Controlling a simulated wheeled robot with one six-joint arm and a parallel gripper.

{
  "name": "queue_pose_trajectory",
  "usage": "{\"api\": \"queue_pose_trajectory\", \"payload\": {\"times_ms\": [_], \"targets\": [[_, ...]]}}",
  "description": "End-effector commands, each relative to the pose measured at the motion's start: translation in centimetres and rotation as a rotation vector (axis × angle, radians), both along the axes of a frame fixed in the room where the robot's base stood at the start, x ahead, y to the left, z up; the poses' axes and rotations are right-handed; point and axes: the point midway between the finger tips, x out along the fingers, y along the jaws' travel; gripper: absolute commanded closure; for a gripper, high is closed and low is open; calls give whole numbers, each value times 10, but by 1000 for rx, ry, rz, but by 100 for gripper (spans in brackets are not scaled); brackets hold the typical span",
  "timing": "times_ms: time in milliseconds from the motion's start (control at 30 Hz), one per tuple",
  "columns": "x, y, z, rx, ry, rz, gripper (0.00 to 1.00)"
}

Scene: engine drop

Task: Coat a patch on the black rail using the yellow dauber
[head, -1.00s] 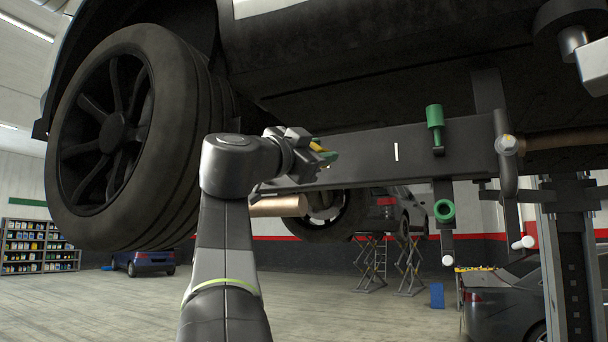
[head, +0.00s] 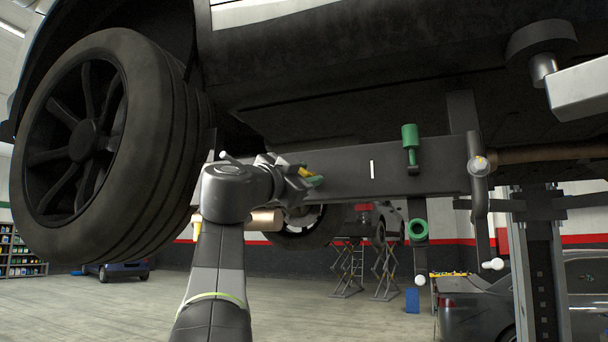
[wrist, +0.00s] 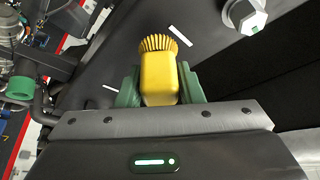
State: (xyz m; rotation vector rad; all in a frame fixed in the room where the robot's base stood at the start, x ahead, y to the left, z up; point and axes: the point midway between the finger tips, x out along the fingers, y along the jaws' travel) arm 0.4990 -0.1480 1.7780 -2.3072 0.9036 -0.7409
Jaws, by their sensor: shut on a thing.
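The yellow dauber (wrist: 160,75), with a fan of bristles at its far end, is held between the green fingers of my gripper (wrist: 160,88) in the wrist view. In the head view my gripper (head: 309,176) is in front of the left part of the black rail (head: 340,180), with a bit of yellow showing. The rail fills the background of the wrist view (wrist: 215,50), and the bristles point toward it. One short white mark (wrist: 181,36) lies just beyond the bristles, another (wrist: 110,88) to their left. I cannot tell whether the bristles touch the rail.
A green clamp-like part (head: 411,148) sits on the rail's right part, with a green ring (head: 418,229) below. A bolt head (wrist: 248,17) is near the bristles' right. The large wheel (head: 105,140) stands left of my arm, and the car's underside (head: 350,90) is overhead.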

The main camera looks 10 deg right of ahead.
Motion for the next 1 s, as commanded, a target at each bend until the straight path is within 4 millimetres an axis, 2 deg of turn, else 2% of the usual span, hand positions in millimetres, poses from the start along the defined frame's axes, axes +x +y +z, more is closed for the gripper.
{"api": "queue_pose_trajectory", "payload": {"times_ms": [1000], "targets": [[12,-8,0,0,0,0,85]]}}
